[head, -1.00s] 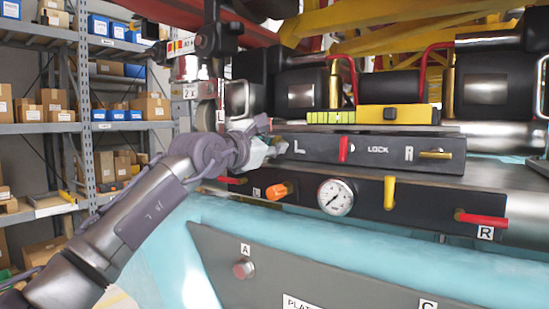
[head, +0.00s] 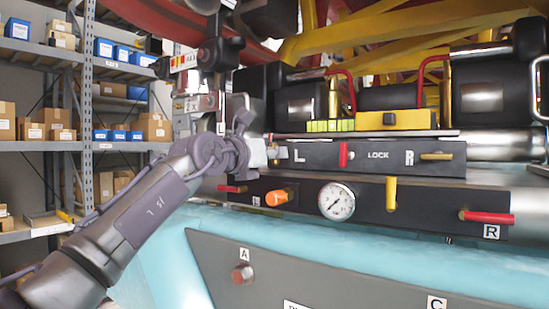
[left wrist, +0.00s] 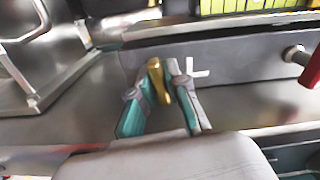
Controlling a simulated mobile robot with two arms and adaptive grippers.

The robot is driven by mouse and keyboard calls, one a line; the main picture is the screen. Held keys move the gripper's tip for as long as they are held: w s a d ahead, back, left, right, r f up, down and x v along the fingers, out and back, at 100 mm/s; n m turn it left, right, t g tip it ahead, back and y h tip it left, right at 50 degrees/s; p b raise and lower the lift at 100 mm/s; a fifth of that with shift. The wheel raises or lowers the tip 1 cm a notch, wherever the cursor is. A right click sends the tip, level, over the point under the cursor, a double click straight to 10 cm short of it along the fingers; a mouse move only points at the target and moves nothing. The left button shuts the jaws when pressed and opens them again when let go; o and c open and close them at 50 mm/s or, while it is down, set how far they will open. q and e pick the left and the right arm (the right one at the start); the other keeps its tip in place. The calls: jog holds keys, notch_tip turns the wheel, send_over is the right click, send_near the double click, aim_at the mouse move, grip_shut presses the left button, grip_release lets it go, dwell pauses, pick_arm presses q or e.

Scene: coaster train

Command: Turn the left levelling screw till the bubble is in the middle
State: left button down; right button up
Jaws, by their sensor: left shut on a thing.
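The left levelling screw, a brass handle (left wrist: 159,82) beside the white L, is between the fingers of my left gripper (left wrist: 160,92) in the left wrist view. The gripper is shut on it, and the handle is slightly tilted. In the head view my left gripper (head: 268,152) is at the left end of the dark L–R panel (head: 315,154) and hides the screw. The yellow-green level vial (head: 330,126) lies above the panel; its bubble is too small to make out. A yellow-green strip also shows at the top of the left wrist view (left wrist: 235,6). My right gripper is out of view.
A red lever (head: 344,155) and a brass handle by the R (head: 436,157) sit on the same panel. Below are an orange knob (head: 278,197), a gauge (head: 336,201), a yellow lever (head: 391,194) and a red lever (head: 488,217). Shelves (head: 40,146) stand at left.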

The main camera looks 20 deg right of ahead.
pick_arm(q)
jog(key=shift+f, duration=0.15)
dwell(0.3)
jog(key=c, duration=1.5)
grip_release()
jog(key=shift+s+a+r, duration=0.25)
jog(key=shift+s+a, duration=0.05)
jog(key=shift+a, duration=0.15)
jog(key=v, duration=1)
jog(key=shift+s+a+f, duration=0.2)
jog(key=shift+s+a, duration=0.1)
